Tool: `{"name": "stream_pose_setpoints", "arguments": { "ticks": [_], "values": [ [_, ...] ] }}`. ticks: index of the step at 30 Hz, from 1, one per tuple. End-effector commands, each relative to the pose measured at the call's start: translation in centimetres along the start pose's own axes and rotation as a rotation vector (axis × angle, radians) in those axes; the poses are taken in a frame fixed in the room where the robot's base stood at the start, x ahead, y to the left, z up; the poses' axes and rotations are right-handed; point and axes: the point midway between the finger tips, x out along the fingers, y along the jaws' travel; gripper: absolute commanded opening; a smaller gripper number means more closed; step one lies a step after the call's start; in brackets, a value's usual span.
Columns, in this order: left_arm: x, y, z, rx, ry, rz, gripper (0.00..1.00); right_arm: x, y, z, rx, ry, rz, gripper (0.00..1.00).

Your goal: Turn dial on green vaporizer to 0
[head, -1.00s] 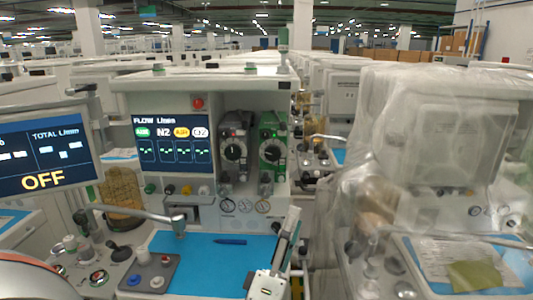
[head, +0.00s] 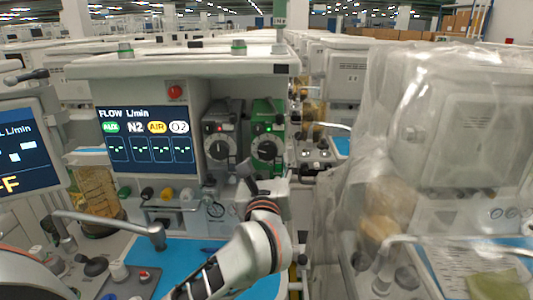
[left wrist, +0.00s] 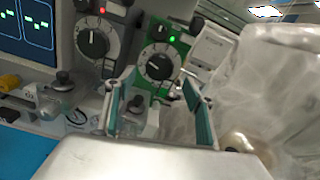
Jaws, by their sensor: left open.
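The green vaporizer (head: 267,108) stands at the right end of the cart's front panel, and its dial (head: 264,149) is black with white marks. In the left wrist view the green vaporizer (left wrist: 180,46) and its dial (left wrist: 156,68) show just beyond my fingertips. The dial's number setting is too small to read. My left gripper (head: 262,180) is just below and in front of the dial in the head view. In the left wrist view my left gripper (left wrist: 163,88) is open and empty, its two fingers spread. My right gripper is not in view.
A grey vaporizer (head: 220,122) stands close left of the green one. The flow screen (head: 148,137) is further left. A metal arm (head: 115,222) reaches over the blue work surface (head: 190,252). A plastic-covered cart (head: 440,150) stands close on the right.

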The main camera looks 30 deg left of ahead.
Motion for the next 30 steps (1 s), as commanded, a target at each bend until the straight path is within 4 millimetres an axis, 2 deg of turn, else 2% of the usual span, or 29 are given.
{"name": "stream_pose_setpoints", "arguments": {
  "ticks": [3,9,14,21,25,26,30],
  "values": [
    [2.1,0.1,0.2,0.005,-0.004,0.003,0.54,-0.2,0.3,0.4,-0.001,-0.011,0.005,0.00],
    [4.5,0.1,0.1,0.003,-0.003,0.003,0.54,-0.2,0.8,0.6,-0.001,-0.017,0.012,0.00],
    [5.2,0.1,0.1,0.002,-0.002,0.002,0.54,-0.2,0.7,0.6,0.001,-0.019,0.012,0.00],
    [5.3,0.1,0.0,0.001,-0.002,0.002,0.54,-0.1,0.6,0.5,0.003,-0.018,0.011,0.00],
    [5.2,0.1,0.0,0.002,-0.002,0.002,0.20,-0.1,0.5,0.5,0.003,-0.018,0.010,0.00],
    [5.2,0.1,0.0,0.002,-0.002,0.002,0.15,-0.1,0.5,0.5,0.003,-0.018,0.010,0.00],
    [5.2,0.1,0.0,0.002,-0.002,0.002,0.15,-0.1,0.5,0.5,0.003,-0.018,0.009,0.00]
  ]
}}
